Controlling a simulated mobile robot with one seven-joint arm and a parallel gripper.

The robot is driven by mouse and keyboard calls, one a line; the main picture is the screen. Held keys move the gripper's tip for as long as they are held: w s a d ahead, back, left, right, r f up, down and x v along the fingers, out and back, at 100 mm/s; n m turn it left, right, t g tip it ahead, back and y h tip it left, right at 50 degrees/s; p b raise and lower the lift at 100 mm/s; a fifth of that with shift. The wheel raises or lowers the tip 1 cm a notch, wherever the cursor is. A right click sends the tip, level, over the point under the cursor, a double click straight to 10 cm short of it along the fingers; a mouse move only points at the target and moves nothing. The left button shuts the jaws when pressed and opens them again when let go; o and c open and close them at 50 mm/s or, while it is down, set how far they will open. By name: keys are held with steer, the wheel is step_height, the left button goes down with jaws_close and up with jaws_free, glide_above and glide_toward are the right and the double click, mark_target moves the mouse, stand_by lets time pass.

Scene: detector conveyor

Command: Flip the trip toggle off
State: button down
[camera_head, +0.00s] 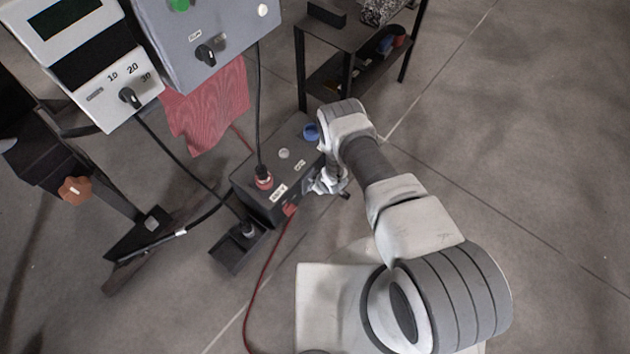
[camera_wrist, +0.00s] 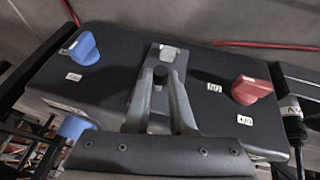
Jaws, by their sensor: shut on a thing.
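The trip toggle (camera_wrist: 161,75) appears as a small dark stub on a grey plate (camera_wrist: 154,55) in the middle of a dark box face in the wrist view. My gripper (camera_wrist: 162,80) has its two fingers on either side of the stub, shut on it. Which way the toggle points is hard to tell. In the head view my gripper (camera_head: 327,183) is against the near right side of the dark box (camera_head: 240,180), and the toggle is hidden there.
A blue knob (camera_wrist: 84,48) and a red knob (camera_wrist: 252,89) flank the toggle. A red cable (camera_head: 263,275) runs down from the box. Grey control panels (camera_head: 215,50) stand at upper left, a dark shelf table (camera_head: 345,45) behind. Floor at right is clear.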

steer(key=shift+s+d+f+t+y+b, duration=0.1)
steer(key=shift+f+t+y+b, duration=0.25)
steer(key=shift+t+y, duration=0.4)
steer(key=c, duration=0.8)
jaws_free()
steer(key=shift+o, duration=0.2)
steer(key=shift+r, duration=0.15)
